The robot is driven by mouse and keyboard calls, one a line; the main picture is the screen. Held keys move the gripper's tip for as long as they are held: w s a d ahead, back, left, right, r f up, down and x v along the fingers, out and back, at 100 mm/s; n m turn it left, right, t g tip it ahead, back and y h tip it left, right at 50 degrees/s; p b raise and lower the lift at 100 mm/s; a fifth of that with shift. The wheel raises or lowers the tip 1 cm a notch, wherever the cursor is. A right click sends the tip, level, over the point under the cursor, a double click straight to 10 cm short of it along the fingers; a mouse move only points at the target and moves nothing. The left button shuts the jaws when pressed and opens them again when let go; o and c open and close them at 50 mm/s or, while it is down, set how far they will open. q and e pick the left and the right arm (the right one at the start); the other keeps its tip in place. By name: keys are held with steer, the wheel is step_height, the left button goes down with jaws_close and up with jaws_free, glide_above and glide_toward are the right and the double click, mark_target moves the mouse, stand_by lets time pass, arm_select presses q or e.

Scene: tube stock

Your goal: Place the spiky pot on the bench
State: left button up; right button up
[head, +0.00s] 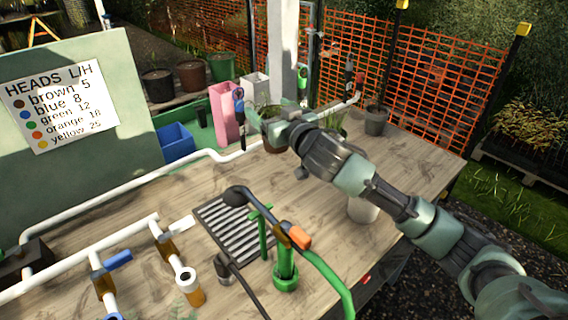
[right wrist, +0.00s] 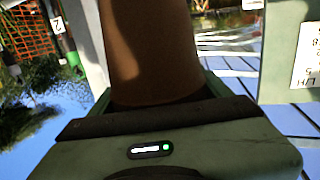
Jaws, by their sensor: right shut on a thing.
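A brown pot (head: 272,137) with thin spiky green leaves shows in the head view at the far edge of the wooden bench (head: 405,165). My right gripper (head: 286,124) is shut on this pot and hides part of it. The pot's brown wall (right wrist: 150,50) fills the middle of the right wrist view, close against the gripper. I cannot tell whether the pot's base touches the bench. My left gripper is in neither view.
A grey pot (head: 376,121) with a plant stands at the bench's far right. A pale pot (head: 362,209) stands partly behind my right arm. White pipes, a dark grate (head: 225,235) and green piping (head: 286,275) occupy the left and front. Bare bench lies right of my arm.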

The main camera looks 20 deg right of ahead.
steer(key=shift+f+b, duration=0.7)
steer(key=shift+f, duration=7.25)
steer(key=shift+f, duration=0.1)
steer(key=o, duration=1.7)
steer(key=s, duration=0.4)
steer(key=s+d+b, duration=0.1)
steer(key=s, duration=0.3)
steer(key=s+d+r, duration=0.1)
steer(key=s, duration=0.3)
